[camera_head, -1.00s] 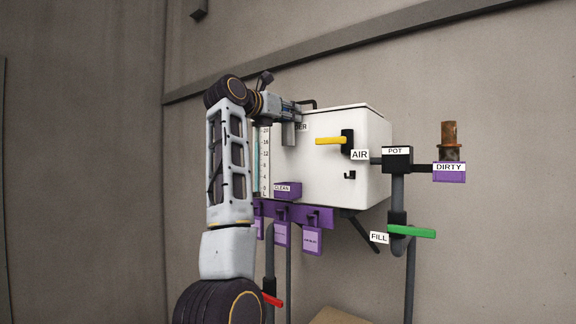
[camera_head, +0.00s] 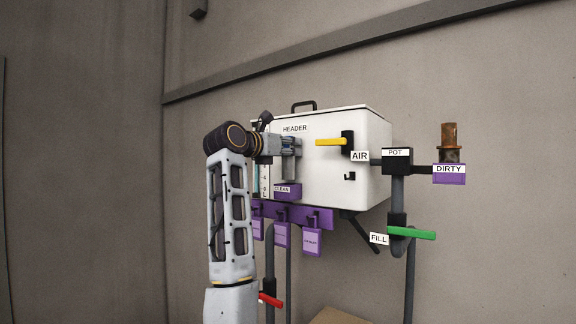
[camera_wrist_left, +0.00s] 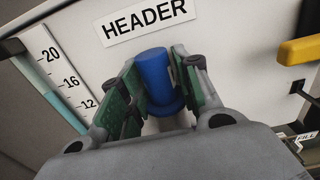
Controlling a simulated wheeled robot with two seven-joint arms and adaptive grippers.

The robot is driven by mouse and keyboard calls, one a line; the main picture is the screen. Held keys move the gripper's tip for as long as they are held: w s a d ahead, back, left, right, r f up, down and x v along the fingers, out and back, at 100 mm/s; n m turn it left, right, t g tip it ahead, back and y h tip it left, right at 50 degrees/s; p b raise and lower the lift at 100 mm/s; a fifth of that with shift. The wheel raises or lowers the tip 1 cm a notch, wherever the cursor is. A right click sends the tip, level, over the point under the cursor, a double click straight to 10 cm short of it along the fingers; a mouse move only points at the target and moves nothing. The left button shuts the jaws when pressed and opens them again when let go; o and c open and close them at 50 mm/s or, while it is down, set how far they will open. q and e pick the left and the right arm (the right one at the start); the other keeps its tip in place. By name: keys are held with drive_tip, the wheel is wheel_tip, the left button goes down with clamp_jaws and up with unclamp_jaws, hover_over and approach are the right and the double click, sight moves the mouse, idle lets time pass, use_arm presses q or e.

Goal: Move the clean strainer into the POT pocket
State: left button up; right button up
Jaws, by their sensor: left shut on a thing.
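My left gripper (camera_head: 290,150) is in front of the white HEADER tank, just above the purple CLEAN pocket (camera_head: 290,192). In the left wrist view its green-padded fingers (camera_wrist_left: 157,92) are shut on the clean strainer, whose blue top (camera_wrist_left: 154,72) shows between them. The strainer's lower part is mostly hidden, so I cannot tell whether it is in the CLEAN pocket. The black POT pocket (camera_head: 397,162) is right of the tank, its inside not visible. A rusty brown strainer (camera_head: 449,138) stands upright in the purple DIRTY pocket (camera_head: 449,175). My right gripper is not in view.
The HEADER tank (camera_head: 330,170) has a yellow AIR lever (camera_head: 331,142) and a small black hook on its front. A green FILL lever (camera_head: 411,232) is below POT. Purple tags (camera_head: 312,240) hang under the tank, near a red lever (camera_head: 270,300). Bare wall is at the right.

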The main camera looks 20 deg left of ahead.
sight(284, 165)
use_arm(q)
drive_tip(key=shift+f, duration=0.65)
drive_tip(key=shift+f, duration=0.1)
drive_tip(key=shift+f, duration=1.2)
drive_tip(key=shift+f+p, duration=0.3)
drive_tip(key=shift+f, duration=0.25)
drive_tip(key=shift+f, duration=0.1)
drive_tip(key=o, duration=1.1)
